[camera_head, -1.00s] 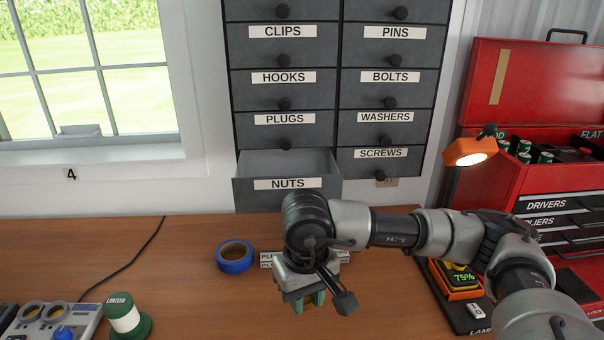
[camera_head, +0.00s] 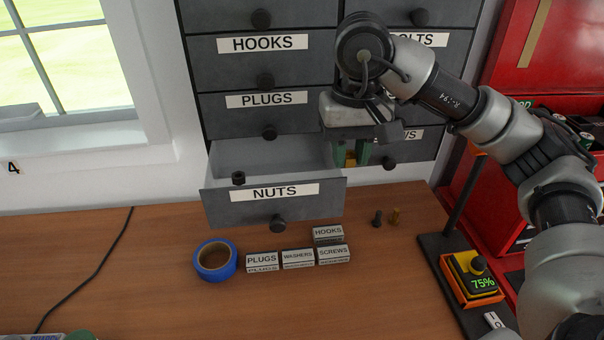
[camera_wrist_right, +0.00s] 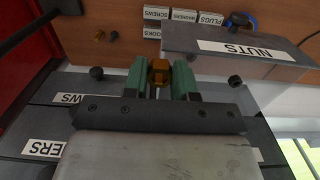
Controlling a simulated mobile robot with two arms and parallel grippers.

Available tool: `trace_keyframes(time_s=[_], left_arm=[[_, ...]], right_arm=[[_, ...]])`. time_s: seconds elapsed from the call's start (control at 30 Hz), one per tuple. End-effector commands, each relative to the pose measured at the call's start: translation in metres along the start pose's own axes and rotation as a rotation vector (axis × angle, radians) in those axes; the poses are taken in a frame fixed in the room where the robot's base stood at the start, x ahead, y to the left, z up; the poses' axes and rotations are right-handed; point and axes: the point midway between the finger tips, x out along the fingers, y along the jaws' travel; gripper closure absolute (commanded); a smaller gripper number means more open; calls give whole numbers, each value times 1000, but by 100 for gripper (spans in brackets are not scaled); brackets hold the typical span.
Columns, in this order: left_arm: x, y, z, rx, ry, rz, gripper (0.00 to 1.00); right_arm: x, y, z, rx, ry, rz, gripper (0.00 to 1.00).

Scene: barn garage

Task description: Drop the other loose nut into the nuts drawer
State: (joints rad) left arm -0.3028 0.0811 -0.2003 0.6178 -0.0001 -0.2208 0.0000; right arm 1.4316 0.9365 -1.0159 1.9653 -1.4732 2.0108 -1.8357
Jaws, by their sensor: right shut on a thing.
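The nuts drawer (camera_head: 225,207) is pulled open, its NUTS label facing the front. A dark nut (camera_head: 238,177) lies in it at the left; it also shows in the right wrist view (camera_wrist_right: 235,80). My right gripper (camera_head: 350,156) is raised by the drawer's right end. In the right wrist view its green fingers (camera_wrist_right: 160,80) are shut on a brass-coloured nut (camera_wrist_right: 160,70), with the drawer (camera_wrist_right: 235,47) to the right of them. In the head view the fingers partly hide the nut. My left gripper is in neither current view.
A dark bolt (camera_head: 377,218) and a brass bolt (camera_head: 395,216) stand on the bench below my right gripper. Label blocks (camera_head: 298,259) and blue tape (camera_head: 215,262) sit before the drawer.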

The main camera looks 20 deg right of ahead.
Motion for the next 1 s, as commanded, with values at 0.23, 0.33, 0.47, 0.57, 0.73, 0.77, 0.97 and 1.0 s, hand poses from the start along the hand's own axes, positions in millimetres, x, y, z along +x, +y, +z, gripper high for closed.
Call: trace_keyframes(time_s=[0.23,0.33,0.47,0.57,0.73,0.77,0.97,1.0], left_arm=[[-24,-1,4,0,-10,0,48],[-28,-1,0,0,-4,-1,48],[-31,-2,-8,0,8,-2,48],[-40,-2,-10,0,11,-2,48],[-51,-2,-11,0,11,-2,48],[-51,-2,-11,0,11,-2,48],[-49,0,-10,-1,11,1,48],[-49,0,-10,-1,10,1,48]], right_arm=[[28,-45,-30,-1,-3,1,96],[36,-54,-38,1,-2,0,96],[44,-59,-42,1,-1,1,96],[56,-59,-41,1,-4,2,96],[78,-59,-41,1,-2,1,96],[81,-59,-41,1,-1,1,96],[84,-59,-42,1,2,-1,96],[84,-59,-42,1,2,0,96]])
